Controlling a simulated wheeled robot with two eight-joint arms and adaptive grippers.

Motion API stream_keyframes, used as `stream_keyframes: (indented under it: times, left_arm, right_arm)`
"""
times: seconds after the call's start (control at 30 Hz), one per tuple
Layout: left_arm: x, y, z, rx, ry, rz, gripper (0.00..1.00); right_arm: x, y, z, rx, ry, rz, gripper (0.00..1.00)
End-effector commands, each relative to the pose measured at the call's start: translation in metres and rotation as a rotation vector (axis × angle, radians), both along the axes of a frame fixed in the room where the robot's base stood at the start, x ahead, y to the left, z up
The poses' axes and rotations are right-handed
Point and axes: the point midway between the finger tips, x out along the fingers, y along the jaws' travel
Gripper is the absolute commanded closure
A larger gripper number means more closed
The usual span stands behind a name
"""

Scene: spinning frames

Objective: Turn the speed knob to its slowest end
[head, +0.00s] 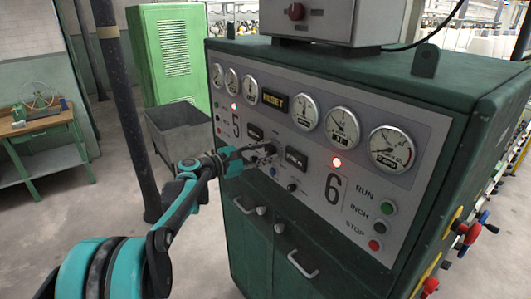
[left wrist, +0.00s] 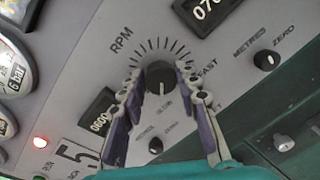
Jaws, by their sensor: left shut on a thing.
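The dark round speed knob (left wrist: 160,80) sits on the grey control panel, with a fan of tick marks above it and the word RPM at its upper left. A white line on the knob points roughly down in the left wrist view. My left gripper (head: 264,152) reaches the panel in the head view and is shut on the knob, one fingertip on each side in the left wrist view (left wrist: 160,72). The knob is largely hidden in the head view. My right gripper is not in view.
Round gauges (head: 343,127) line the panel's top, and RUN, INCH and STOP buttons (head: 388,208) sit at its right. Small METRES and ZERO knobs (left wrist: 267,60) lie near the speed knob. Below are cabinet doors with handles (head: 303,264). A grey bin (head: 180,132) stands left of the cabinet.

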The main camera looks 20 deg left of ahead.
Motion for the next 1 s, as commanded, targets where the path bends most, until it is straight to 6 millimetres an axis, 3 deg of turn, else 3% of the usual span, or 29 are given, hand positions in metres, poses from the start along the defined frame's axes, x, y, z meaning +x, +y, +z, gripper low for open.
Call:
stream_keyframes:
  times: [0.07, 0.1, 0.17, 0.57, 1.0]
  left_arm:
    - [0.0, 0.0, -0.001, 0.002, 0.001, -0.001, 0.97]
    - [0.0, 0.0, -0.001, 0.002, 0.001, -0.001, 0.58]
    - [0.0, 0.0, -0.001, 0.002, 0.001, -0.001, 0.47]
    - [-0.006, 0.006, 0.0, 0.001, -0.001, 0.001, 0.47]
    - [-0.072, 0.064, 0.004, 0.001, 0.0, 0.003, 0.47]
  right_arm:
    - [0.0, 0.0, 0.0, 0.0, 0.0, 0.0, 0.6]
    - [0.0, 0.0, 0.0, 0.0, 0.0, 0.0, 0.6]
    - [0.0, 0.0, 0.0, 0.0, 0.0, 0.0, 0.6]
    - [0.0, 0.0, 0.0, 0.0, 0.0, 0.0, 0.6]
    - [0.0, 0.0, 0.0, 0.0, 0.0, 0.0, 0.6]
